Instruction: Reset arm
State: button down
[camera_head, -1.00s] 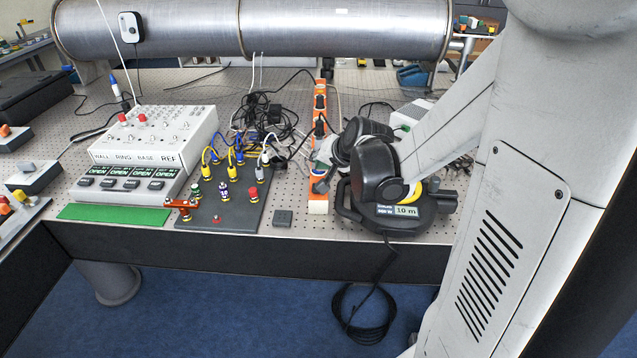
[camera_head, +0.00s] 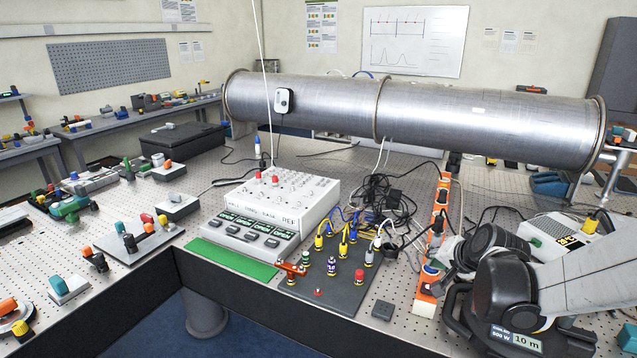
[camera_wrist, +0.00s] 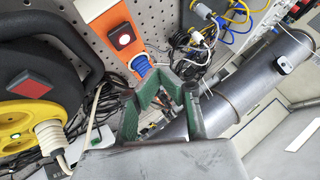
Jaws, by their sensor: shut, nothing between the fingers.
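My gripper (camera_wrist: 163,98), with green finger pads, shows in the wrist view and is shut with nothing between its fingers. It is above the bench, in front of the orange power strip (camera_wrist: 103,22) and to the right of the cable reel (camera_wrist: 50,65). In the head view my arm comes in at the lower right, and its dark wrist joints hide part of the cable reel (camera_head: 515,338). I cannot clearly make out the fingers there.
The large metal pipe (camera_head: 440,112) spans the back of the bench. A white measuring box (camera_head: 290,195), a dark plate with connectors (camera_head: 335,275) and tangled black cables lie left of the power strip (camera_head: 438,215). Clear perforated bench top (camera_head: 330,165) lies behind the box.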

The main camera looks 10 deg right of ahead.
jog(key=s+a+r+n+g+b, duration=0.1)
jog(key=s+a+n, duration=0.3)
jog(key=s+a, duration=0.4)
jog(key=s+a+r+n+g+b, duration=0.1)
jog(key=s+a+r+n+b, duration=0.2)
jog(key=s+a, duration=0.5)
jog(key=s+n, duration=0.1)
jog(key=s, duration=0.4)
jog(key=shift+s+a+n, duration=0.3)
jog(key=shift+a+n, duration=0.1)
